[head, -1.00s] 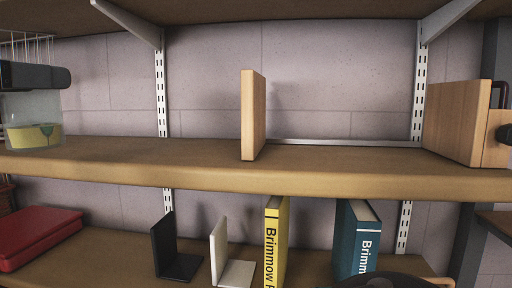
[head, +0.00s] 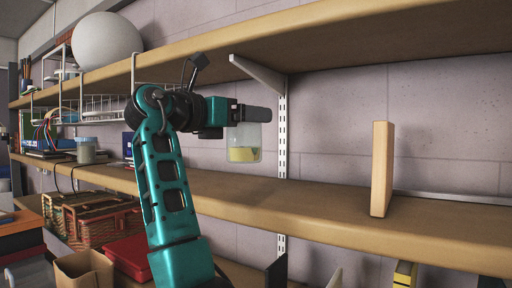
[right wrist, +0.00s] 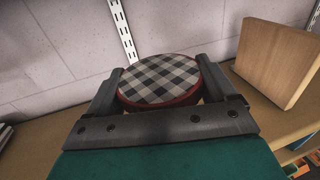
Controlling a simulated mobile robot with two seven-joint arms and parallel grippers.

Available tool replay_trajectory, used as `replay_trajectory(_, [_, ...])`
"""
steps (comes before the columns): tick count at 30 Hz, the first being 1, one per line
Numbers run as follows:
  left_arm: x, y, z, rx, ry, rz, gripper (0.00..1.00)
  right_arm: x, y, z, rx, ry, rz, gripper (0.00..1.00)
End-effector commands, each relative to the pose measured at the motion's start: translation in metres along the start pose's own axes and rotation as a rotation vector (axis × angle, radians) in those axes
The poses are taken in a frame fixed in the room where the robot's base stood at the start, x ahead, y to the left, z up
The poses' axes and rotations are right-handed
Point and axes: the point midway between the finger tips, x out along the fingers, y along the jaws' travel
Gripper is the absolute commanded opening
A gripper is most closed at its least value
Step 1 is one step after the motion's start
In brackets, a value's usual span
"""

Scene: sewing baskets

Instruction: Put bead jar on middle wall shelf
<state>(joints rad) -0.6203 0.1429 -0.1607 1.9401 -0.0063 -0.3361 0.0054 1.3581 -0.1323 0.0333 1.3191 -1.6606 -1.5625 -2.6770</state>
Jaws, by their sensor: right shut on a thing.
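The bead jar (head: 244,152) is a clear jar with yellow contents in its lower part. Its lid (right wrist: 160,80), with a black and white checked top and red rim, fills the middle of the right wrist view. My right gripper (head: 255,113) is shut on the jar near its top; one finger lies on each side of the lid in the right wrist view. The jar is upright, and its base appears just above the middle wall shelf (head: 310,200). The gripper hides the lid in the head view. My left gripper is not in view.
An upright wooden board (head: 382,168) stands on the middle shelf right of the jar. Shelf between them is clear. The upper shelf (head: 340,30) and its bracket (head: 258,75) are overhead. A wire basket (head: 103,106) and small jar (head: 86,151) are left.

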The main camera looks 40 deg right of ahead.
Motion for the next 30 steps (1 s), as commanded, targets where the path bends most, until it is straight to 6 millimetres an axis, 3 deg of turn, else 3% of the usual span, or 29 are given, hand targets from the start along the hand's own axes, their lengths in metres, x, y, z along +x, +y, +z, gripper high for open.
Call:
replay_trajectory(6, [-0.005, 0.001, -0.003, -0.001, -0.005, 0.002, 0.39, 0.041, 0.010, -0.001, 0.000, -0.001, 0.000, 0.46])
replay_trajectory(21, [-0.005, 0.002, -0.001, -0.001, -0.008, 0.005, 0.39, 0.038, 0.009, -0.064, -0.001, -0.001, 0.001, 0.46])
replay_trajectory(30, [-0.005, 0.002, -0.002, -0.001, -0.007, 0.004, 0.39, 0.042, 0.010, -0.069, 0.002, -0.002, 0.001, 0.46])
